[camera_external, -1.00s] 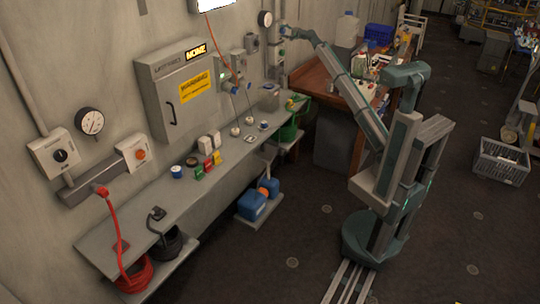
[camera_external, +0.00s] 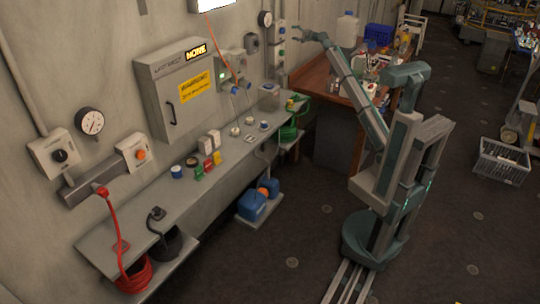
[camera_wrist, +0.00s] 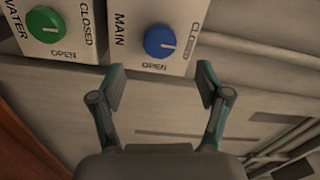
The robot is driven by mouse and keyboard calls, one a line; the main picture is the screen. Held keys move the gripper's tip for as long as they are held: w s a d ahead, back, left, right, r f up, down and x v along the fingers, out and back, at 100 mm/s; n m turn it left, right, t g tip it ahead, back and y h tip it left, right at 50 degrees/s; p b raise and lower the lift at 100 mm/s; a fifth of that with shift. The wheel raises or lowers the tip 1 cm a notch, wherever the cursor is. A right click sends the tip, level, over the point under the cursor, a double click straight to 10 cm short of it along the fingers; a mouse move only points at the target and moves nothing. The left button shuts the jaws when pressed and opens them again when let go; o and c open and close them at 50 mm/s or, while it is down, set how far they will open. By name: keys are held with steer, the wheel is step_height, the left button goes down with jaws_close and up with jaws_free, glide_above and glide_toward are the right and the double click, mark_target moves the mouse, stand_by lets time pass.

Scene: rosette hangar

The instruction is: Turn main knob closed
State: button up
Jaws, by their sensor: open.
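The main knob (camera_wrist: 160,42) is a round blue knob on a pale panel marked MAIN in the wrist view. Its white mark points right, toward the word CLOSED; OPEN is printed below it. My gripper (camera_wrist: 162,84) is open and empty, its two fingers apart below the knob in the picture and not touching it. In the external view my gripper (camera_external: 299,34) is in front of the tall wall panel (camera_external: 277,42), clear of it. The knobs there are too small to read.
A green knob (camera_wrist: 46,25) marked WATER sits left of the main knob. A wooden workbench (camera_external: 318,81) with bottles and tools stands by the panel. A grey shelf (camera_external: 145,238) runs along the wall. Pipes (camera_wrist: 265,50) run at the right of the wrist view.

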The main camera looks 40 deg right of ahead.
steer(key=v, duration=0.3)
steer(key=shift+s, duration=0.15)
